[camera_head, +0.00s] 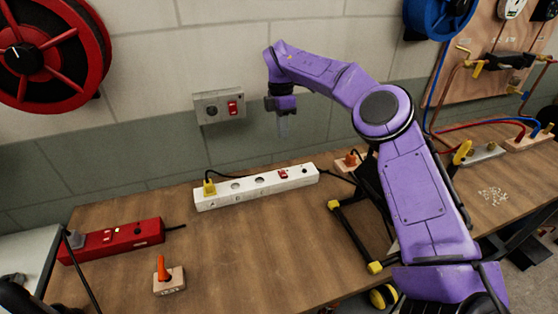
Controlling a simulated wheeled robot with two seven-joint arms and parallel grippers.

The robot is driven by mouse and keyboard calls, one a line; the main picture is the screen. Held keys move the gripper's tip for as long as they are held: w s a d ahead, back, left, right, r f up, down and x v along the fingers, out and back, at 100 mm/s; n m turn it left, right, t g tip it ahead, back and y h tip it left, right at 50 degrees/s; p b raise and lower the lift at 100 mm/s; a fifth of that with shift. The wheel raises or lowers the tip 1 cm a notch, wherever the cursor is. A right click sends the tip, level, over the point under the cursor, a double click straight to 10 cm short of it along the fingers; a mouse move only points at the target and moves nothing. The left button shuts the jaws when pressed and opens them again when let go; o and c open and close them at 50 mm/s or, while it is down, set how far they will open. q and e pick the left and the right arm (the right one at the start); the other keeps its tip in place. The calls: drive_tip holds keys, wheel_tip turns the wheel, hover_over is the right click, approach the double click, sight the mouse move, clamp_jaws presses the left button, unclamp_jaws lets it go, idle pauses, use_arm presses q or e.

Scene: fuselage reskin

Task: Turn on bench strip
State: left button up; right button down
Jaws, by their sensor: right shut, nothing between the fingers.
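A white power strip (256,187) lies on the wooden bench near the wall. It has several sockets, a yellow plug (209,187) in its left end and a small red switch (283,174) toward its right end. A grey wall box (220,106) with a socket and a red switch (233,108) is mounted above the bench. My right gripper (283,128) hangs pointing down, above the strip's right part and right of the wall box. It looks shut and empty, apart from both. My left gripper is not in view.
A red power strip (112,241) lies at the bench's left. An orange lever on a wooden block (169,279) stands at the front. A black frame with yellow ends (352,236) lies right of the white strip. The bench middle (245,250) is clear.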

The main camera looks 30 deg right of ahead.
sight(284, 175)
drive_tip(key=f+p, duration=0.1)
drive_tip(key=f, duration=0.3)
drive_tip(key=s+f+p, duration=0.1)
drive_tip(key=f+p, duration=0.1)
drive_tip(key=f, duration=0.2)
drive_tip(key=f+p, duration=0.1)
drive_tip(key=f, duration=0.3)
drive_tip(key=shift+s+a+f+p, duration=0.15)
drive_tip(key=shift+s+f+p, duration=0.05)
drive_tip(key=shift+f+p, duration=0.2)
drive_tip(key=shift+f, duration=0.65)
